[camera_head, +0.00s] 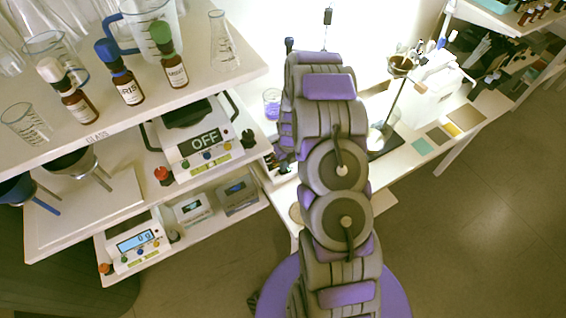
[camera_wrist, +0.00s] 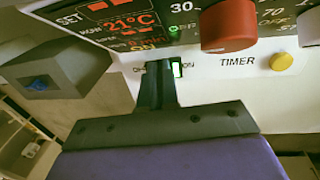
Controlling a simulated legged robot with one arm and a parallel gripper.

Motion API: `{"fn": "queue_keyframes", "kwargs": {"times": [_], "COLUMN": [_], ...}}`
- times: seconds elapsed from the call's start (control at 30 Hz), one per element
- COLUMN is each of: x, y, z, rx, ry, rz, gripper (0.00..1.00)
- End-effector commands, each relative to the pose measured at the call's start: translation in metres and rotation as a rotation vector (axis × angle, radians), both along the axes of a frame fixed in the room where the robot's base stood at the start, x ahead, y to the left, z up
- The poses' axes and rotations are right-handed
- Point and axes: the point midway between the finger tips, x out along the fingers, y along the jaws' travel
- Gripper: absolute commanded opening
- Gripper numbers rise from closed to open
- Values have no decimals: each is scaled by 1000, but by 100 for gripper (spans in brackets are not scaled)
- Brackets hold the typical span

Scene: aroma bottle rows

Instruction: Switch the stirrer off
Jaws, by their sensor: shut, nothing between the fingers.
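In the wrist view a device panel (camera_wrist: 215,72) fills the top, with red "21°C" digits and the word TIMER. A small switch (camera_wrist: 177,68) with a green lit face sits between an OFF label, partly hidden, and an ON label. My gripper (camera_wrist: 158,68) is shut and empty, its dark fingers just left of the switch; I cannot tell whether they touch it. A red knob (camera_wrist: 228,26) and a yellow button (camera_wrist: 282,61) are to the right. In the head view my arm hides the gripper and this panel.
A grey box (camera_wrist: 60,72) stands left of my fingers. In the head view, a device reading OFF (camera_head: 205,140) and a scale (camera_head: 135,242) sit on the left shelves, below dropper bottles (camera_head: 122,75). A purple-liquid beaker (camera_head: 271,103) stands beside my arm. Floor is clear at lower right.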

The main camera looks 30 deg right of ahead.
Motion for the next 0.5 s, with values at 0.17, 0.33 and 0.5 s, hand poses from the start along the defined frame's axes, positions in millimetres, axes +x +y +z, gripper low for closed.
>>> {"fn": "queue_keyframes", "kwargs": {"times": [0.17,0.33,0.5], "x": [0,1,0], "y": [3,4,2], "z": [1,0,-1], "rx": [-4,-5,-1], "ry": [0,0,1], "rz": [2,1,2], "gripper": [0,0,0]}}
